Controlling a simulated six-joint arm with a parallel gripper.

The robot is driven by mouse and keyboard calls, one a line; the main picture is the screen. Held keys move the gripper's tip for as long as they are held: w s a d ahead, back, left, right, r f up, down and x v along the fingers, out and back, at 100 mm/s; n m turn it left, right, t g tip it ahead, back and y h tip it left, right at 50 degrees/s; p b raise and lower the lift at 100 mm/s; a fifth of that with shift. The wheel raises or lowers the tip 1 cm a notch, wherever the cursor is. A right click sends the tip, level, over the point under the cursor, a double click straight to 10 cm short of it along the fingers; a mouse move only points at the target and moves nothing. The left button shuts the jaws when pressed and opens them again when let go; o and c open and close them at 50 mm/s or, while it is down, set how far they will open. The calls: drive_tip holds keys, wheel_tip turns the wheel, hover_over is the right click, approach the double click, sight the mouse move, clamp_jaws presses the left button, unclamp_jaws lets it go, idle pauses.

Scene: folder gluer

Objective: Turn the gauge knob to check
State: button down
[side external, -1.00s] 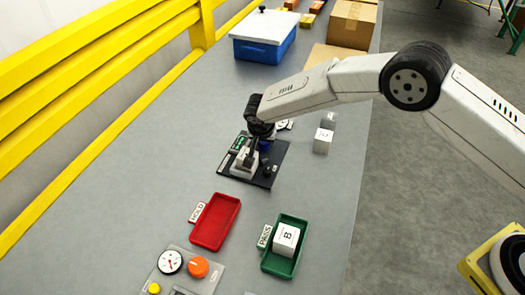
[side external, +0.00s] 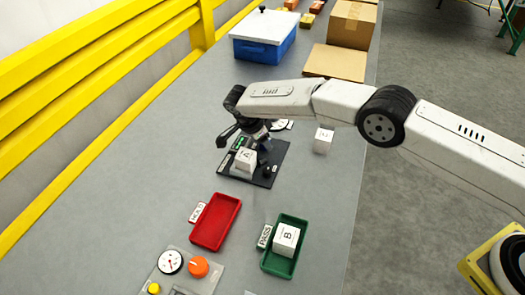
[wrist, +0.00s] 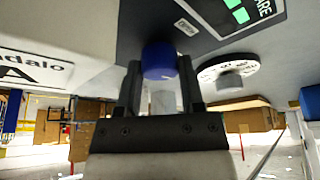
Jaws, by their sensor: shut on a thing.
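The black gauge plate (side external: 268,170) lies mid-table, with a white box marked A (side external: 245,160) on it. The same box shows at the left in the wrist view (wrist: 35,70). My gripper (side external: 264,143) is tilted low over the plate's far side, just beyond the box. In the wrist view its two dark fingers (wrist: 160,88) are shut on a blue knob (wrist: 159,58). A green-lit display (wrist: 238,12) shows at the top and a round white dial (wrist: 228,72) to the right. The knob's turn angle cannot be told.
A red tray (side external: 237,205) stands empty, and a green tray (side external: 270,262) holds box B (side external: 286,238). Another white box (side external: 324,140) sits right of the plate. A panel with an orange knob (side external: 198,266) is in front. A blue bin (side external: 262,50) and cartons stand behind.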

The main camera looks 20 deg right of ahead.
drive_tip(key=shift+m, duration=0.6)
drive_tip(key=shift+c, duration=1.1)
unclamp_jaws()
drive_tip(key=v, duration=0.8)
drive_tip(key=shift+w, duration=0.2)
drive_tip(key=shift+d, duration=0.1)
